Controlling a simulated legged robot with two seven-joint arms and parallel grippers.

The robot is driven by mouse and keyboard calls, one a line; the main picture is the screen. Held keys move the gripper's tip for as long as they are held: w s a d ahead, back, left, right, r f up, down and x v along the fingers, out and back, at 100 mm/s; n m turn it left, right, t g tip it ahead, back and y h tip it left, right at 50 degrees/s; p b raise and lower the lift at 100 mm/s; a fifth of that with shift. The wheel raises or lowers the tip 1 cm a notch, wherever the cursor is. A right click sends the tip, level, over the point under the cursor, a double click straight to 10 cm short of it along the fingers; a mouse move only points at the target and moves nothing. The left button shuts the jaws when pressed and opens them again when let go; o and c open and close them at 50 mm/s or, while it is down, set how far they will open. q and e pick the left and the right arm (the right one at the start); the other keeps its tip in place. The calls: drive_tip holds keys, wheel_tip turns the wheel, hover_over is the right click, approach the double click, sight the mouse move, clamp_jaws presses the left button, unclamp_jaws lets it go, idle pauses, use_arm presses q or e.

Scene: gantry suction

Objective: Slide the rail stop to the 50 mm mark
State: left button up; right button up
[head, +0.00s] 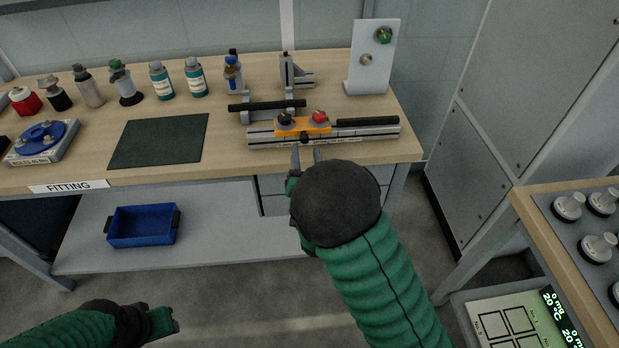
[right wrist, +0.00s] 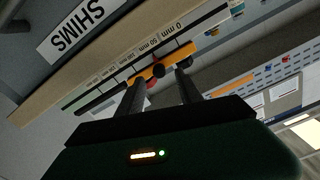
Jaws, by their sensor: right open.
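The rail stop (head: 290,129) is an orange block on the pale rail (head: 365,134) near the bench's front edge, with a black knob and a red knob on top. A small dark knob on its front also shows in the right wrist view. There the orange stop (right wrist: 145,75) is near the printed 0 mm and 50 mm labels; its exact reading cannot be told. My right gripper (head: 307,155) is open just in front of the stop, its fingertips (right wrist: 160,84) either side of the front knob. Contact cannot be told. My left gripper (head: 160,320) is low at the left, away from the bench.
A black bar on supports (head: 267,106) stands behind the rail. A white upright plate (head: 373,62) is at the back right. A dark green mat (head: 160,140) and several bottles are to the left. A blue bin (head: 143,226) sits on the lower shelf.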

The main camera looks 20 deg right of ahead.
drive_tip(key=p+v, duration=0.7)
drive_tip(key=v, duration=0.6)
drive_tip(key=shift+p, duration=0.35)
drive_tip(key=shift+a, duration=0.1)
